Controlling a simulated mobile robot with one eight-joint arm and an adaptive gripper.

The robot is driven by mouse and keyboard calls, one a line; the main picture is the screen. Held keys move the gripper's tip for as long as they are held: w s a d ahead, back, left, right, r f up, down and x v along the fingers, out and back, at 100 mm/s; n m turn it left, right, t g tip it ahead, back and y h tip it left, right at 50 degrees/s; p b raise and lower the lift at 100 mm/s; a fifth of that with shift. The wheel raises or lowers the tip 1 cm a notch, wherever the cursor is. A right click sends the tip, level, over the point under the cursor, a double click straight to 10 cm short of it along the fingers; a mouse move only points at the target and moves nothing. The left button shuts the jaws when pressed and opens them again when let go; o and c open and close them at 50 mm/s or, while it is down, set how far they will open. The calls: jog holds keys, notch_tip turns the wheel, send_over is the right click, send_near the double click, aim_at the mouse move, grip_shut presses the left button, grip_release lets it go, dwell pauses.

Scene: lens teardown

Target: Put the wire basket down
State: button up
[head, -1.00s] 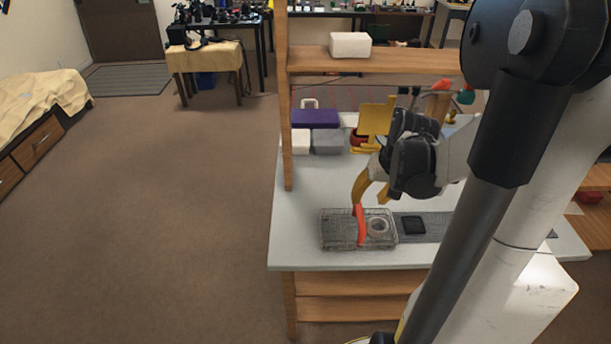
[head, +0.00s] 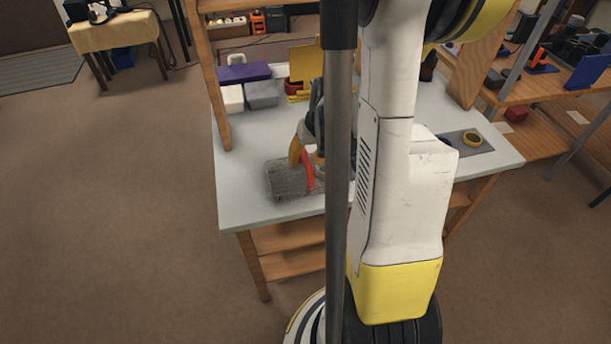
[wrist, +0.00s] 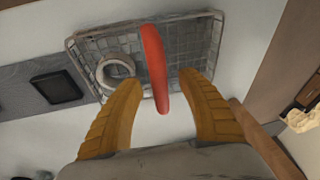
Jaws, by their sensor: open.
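The wire basket (head: 285,186) is a shallow grey mesh tray resting on the pale tabletop near its front edge. It also shows in the wrist view (wrist: 193,68), with a red-orange handle (wrist: 154,68) across its middle. A pale ring (wrist: 115,70) lies in it. My gripper (wrist: 162,88) is open, its two yellow fingers apart on either side of the handle's near end, with gaps to it. In the head view my gripper (head: 300,155) is over the basket beside the handle (head: 308,172); my arm hides part of the basket and the table.
A grey mat with a dark square pad (wrist: 57,88) lies beside the basket. Purple, white and grey boxes (head: 244,73) and a yellow panel (head: 305,62) stand farther back on the table (head: 245,210). A shelf post (head: 207,80) rises at the left edge. Floor at left is clear.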

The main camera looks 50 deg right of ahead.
grip_shut()
jog(key=shift+r, duration=0.1)
